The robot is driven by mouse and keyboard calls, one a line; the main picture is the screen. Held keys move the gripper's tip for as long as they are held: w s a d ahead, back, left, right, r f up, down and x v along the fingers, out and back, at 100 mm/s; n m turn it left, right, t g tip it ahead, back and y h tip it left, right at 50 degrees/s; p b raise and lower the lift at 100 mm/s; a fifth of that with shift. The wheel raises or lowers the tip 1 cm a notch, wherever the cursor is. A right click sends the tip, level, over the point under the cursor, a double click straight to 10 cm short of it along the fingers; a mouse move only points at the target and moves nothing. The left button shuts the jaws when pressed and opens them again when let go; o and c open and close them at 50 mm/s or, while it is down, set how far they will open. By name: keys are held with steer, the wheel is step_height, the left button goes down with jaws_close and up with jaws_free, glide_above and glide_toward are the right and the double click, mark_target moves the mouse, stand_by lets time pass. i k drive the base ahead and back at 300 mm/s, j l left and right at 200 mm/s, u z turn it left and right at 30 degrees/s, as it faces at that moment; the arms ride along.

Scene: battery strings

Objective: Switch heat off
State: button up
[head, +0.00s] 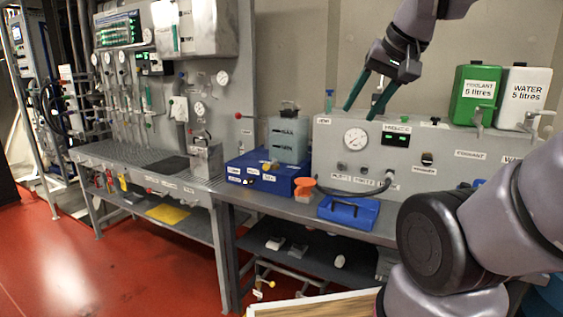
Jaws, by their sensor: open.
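My gripper (360,112) hangs in the upper middle, pointing down. Its two green fingers are apart with nothing between them. It is in front of or above the top of the grey console (455,165). I cannot pick out a label that clearly reads heat. A blue box unit (290,185) on the bench has small white labels and knobs on its front, too small to read. The grey console carries a round gauge (356,138), a dark display (396,140) with green digits, and a black switch (427,159). The positions of the switches cannot be made out.
Green (473,95) and white (524,98) five-litre containers stand on the console. A grey tank (288,139) sits on the blue unit. My arm hides the console's lower right. Red floor is free at left.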

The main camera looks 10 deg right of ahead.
mark_target(251, 181)
steer(key=i+j, duration=0.8)
